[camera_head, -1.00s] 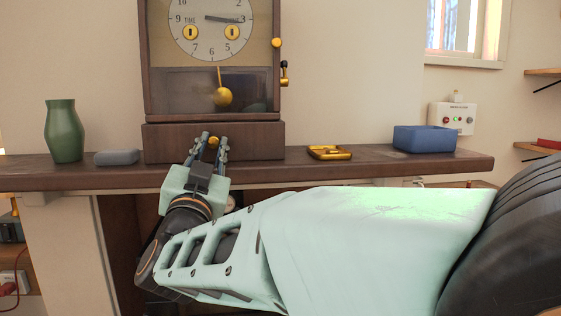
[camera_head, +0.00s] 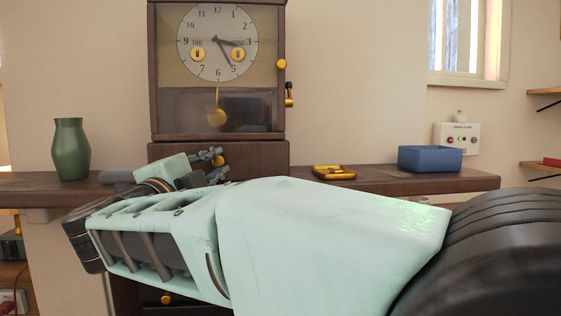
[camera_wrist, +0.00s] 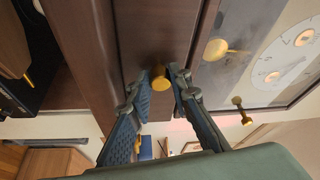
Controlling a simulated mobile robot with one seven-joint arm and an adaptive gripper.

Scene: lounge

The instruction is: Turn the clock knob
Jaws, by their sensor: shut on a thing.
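The clock (camera_head: 218,40) is a dark wood case with a round white dial and a brass pendulum, standing on a wooden base (camera_head: 265,158). A brass knob (camera_wrist: 159,79) sticks out of the base front. My gripper (camera_wrist: 161,78) has its fingertips on both sides of this knob and is shut on it. In the head view, my gripper (camera_head: 217,157) reaches the base from the lower left, and the knob is partly hidden by the fingers. Another brass knob (camera_head: 281,64) and a small dark handle with a brass part (camera_head: 289,96) are on the case's right side.
The clock stands on a dark wooden shelf (camera_head: 375,184). A green vase (camera_head: 71,150) and a grey object (camera_head: 117,176) are to its left. A gold tray (camera_head: 334,172) and a blue box (camera_head: 430,158) are to its right. My arm covers much of the shelf's front.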

